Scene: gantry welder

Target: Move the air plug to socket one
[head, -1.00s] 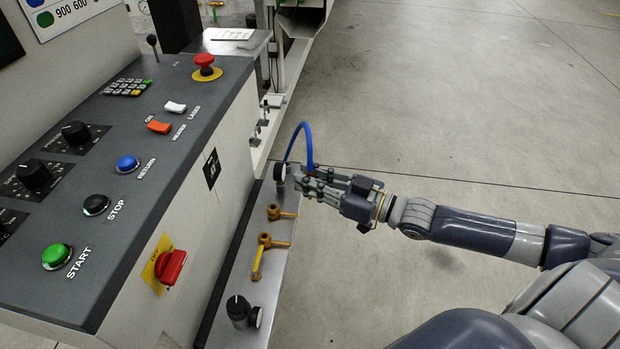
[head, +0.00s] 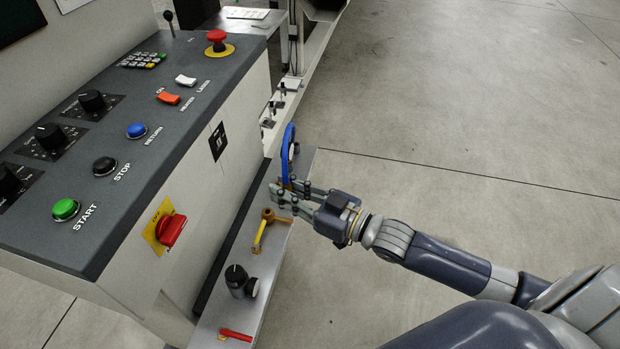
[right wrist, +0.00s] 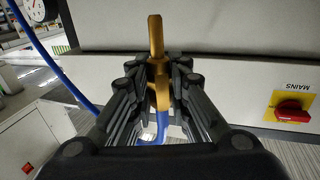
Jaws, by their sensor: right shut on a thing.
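My right gripper (head: 285,195) is over the narrow metal ledge beside the machine's console. In the right wrist view its fingers (right wrist: 160,85) are closed around a brass-coloured piece (right wrist: 156,38) with blue hose below it; I take this to be the air plug. The blue hose (head: 288,150) loops up behind the gripper in the head view and also runs along the left of the wrist view (right wrist: 52,62). A brass fitting with a yellow lever (head: 262,232) is on the ledge just in front of the gripper. The fingers partly hide the other brass fitting. My left gripper is out of view.
The ledge (head: 225,310) also holds a black regulator with a gauge (head: 240,281) and a red-handled valve (head: 236,335). The console wall (head: 225,175) with its red mains switch (head: 172,230) borders the ledge. Open floor (head: 450,120) lies to the right.

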